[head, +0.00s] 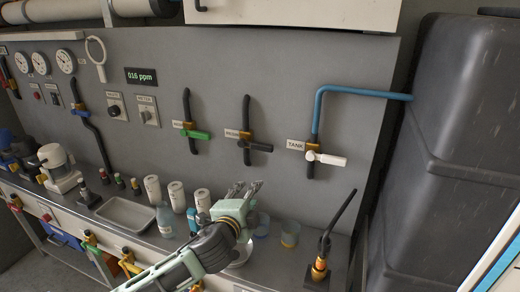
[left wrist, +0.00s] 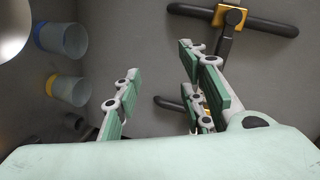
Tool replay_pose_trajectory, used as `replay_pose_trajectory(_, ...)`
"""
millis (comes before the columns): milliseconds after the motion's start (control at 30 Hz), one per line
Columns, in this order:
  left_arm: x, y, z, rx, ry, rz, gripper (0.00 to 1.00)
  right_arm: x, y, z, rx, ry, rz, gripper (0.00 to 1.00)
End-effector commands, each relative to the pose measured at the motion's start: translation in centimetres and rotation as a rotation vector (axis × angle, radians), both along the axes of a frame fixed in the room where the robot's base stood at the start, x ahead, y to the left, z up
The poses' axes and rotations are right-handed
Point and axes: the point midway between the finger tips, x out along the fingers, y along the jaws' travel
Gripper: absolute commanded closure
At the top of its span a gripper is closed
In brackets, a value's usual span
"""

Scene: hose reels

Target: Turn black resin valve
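The black resin valve (head: 262,146) is on the grey wall panel in the head view, its handle pointing right from an orange-brown fitting on a vertical dark pipe. In the left wrist view, which is turned sideways, a black-handled valve (left wrist: 226,45) with a yellow-orange fitting shows at the top; it appears to be the resin valve. My left gripper (head: 250,190) is below the valve in the head view and apart from it. In the left wrist view its fingers (left wrist: 158,92) are spread, with nothing between them. My right gripper is in neither view.
A green-handled valve (head: 197,134) is to the left and a white-handled tank valve (head: 328,158) with a blue pipe to the right. Cups (head: 290,236), white canisters (head: 177,196) and a bottle stand on the counter around my arm. A large dark tank (head: 450,140) stands at right.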

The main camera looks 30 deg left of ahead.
Motion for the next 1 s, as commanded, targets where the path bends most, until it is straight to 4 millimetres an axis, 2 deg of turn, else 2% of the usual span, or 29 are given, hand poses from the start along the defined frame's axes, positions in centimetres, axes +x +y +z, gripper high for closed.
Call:
replay_pose_trajectory(33,1.2,0.8,2.0,0.070,-0.037,-0.019,0.62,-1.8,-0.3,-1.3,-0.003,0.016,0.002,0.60)
replay_pose_trajectory(100,2.3,1.5,4.1,0.148,-0.076,-0.043,0.62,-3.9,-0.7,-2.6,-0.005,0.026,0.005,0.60)
replay_pose_trajectory(200,3.4,2.2,6.3,0.232,-0.117,-0.068,0.62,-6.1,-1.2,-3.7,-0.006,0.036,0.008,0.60)
replay_pose_trajectory(300,4.0,2.5,7.7,0.282,-0.139,-0.083,0.62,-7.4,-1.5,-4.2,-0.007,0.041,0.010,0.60)
replay_pose_trajectory(467,4.9,2.9,8.4,0.304,-0.149,-0.087,0.62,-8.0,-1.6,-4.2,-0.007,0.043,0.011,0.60)
replay_pose_trajectory(800,9.6,4.0,8.5,0.300,-0.149,-0.085,0.62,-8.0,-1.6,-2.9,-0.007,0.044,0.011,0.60)
replay_pose_trajectory(1000,11.4,4.5,8.2,0.300,-0.146,-0.085,0.62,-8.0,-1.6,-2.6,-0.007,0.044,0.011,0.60)
